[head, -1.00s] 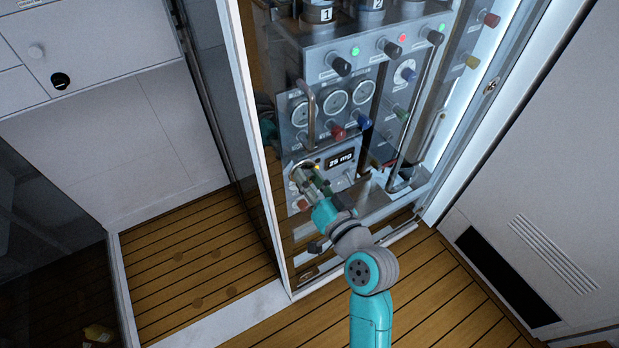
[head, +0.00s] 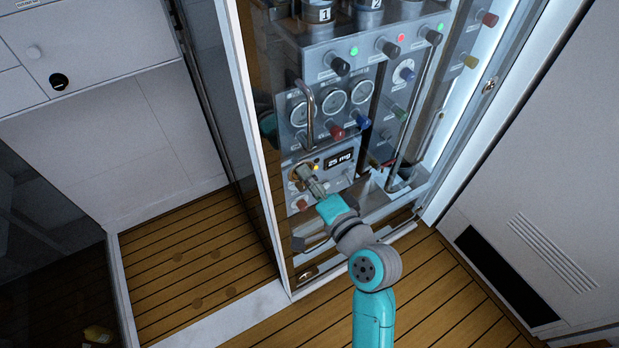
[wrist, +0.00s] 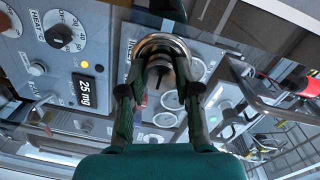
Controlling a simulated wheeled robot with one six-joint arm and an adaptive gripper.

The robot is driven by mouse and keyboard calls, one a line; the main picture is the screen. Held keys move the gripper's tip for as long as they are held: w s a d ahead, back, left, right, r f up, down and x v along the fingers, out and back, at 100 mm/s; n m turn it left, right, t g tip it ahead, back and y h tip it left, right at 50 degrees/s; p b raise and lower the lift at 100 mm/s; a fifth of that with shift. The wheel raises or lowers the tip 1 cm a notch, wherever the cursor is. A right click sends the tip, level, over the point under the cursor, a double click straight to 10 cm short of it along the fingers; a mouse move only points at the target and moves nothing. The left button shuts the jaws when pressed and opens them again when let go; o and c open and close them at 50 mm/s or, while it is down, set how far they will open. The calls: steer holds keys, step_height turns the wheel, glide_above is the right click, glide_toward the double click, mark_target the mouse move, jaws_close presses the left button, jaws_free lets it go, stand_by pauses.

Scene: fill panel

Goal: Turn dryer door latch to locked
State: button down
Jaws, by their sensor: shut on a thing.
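The dryer door latch (wrist: 160,62) is a round metallic fitting with a dark centre and a bright ring around it, in the upper middle of the wrist view. In the head view the latch (head: 299,171) is small, on the low left of the instrument panel, left of the "25 mg" display. My gripper (wrist: 158,82) has one finger on each side of the latch's centre piece and is shut on it. In the head view my gripper (head: 312,186) reaches it from the lower right and hides part of it. I cannot read the latch's markings.
A "25 mg" display (head: 340,160) sits close to the right of my gripper. Above it are gauges (head: 334,102), coloured knobs and a vertical metal handle (head: 308,108). A transparent pane covers part of the panel. The wooden floor (head: 205,275) at the left is mostly clear.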

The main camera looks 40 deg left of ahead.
steer(key=shift+m, duration=0.3)
steer(key=c, duration=0.8)
jaws_free()
steer(key=shift+w+f, duration=0.1)
steer(key=shift+d, duration=0.1)
steer(key=v, duration=1.2)
